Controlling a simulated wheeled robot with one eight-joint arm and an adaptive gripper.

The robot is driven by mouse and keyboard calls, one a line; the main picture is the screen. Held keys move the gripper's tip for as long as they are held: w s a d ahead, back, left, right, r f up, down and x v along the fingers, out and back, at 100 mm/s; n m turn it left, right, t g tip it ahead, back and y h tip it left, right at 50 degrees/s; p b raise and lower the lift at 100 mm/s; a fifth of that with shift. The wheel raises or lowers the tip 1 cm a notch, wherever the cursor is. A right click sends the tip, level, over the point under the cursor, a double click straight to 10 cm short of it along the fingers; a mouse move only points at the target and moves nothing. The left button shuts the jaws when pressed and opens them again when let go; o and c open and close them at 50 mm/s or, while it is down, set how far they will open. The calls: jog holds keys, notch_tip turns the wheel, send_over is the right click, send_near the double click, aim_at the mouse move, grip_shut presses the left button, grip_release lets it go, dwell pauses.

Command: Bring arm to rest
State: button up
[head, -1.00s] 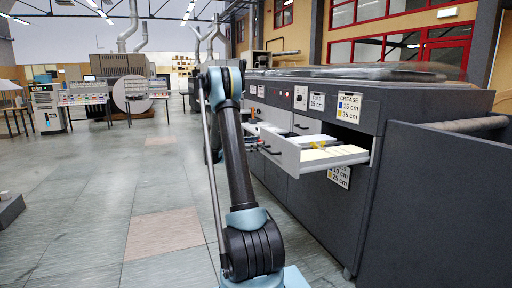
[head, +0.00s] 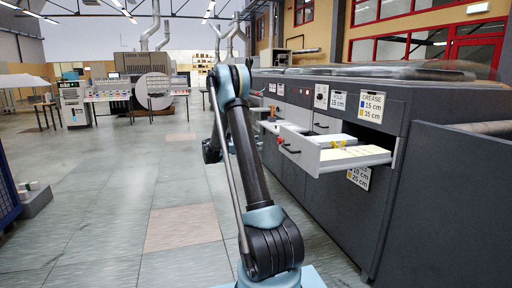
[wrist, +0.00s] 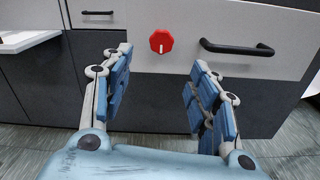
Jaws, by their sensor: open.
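My gripper (wrist: 158,98) is open and empty in the wrist view, its two blue-padded fingers well apart. Beyond it is a light drawer front with a red octagonal knob (wrist: 161,41) and a black bar handle (wrist: 236,47). The fingertips appear below the knob and handle, with nothing between them. In the head view my arm (head: 246,165) rises in the middle and bends away at its top.
A long dark cabinet (head: 440,195) runs along the right. An open drawer (head: 338,158) with yellow and white contents sticks out of it. A blue-framed rack (head: 6,190) and a grey block (head: 36,201) stand at left. The tiled floor between is clear.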

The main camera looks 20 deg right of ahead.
jog(key=s+r+m+y, duration=0.3)
jog(key=s+m+y, duration=0.5)
jog(key=s, duration=1.8)
jog(key=s+a+f+m+y, duration=0.2)
jog(key=s+a+f+y, duration=0.1)
jog(key=s, duration=0.5)
jog(key=s+a+f+m+t+y, duration=0.1)
jog(key=s+a+f+m+y, duration=0.2)
jog(key=s+a+f, duration=0.3)
jog(key=s+a+f+m+y, duration=0.3)
jog(key=s+a+f+y, duration=0.1)
jog(key=s, duration=0.8)
jog(key=shift+s+a+f+t, duration=0.25)
jog(key=shift+a+f, duration=0.45)
jog(key=shift+a, duration=0.4)
jog(key=shift+w+f, duration=0.2)
jog(key=shift+w, duration=0.3)
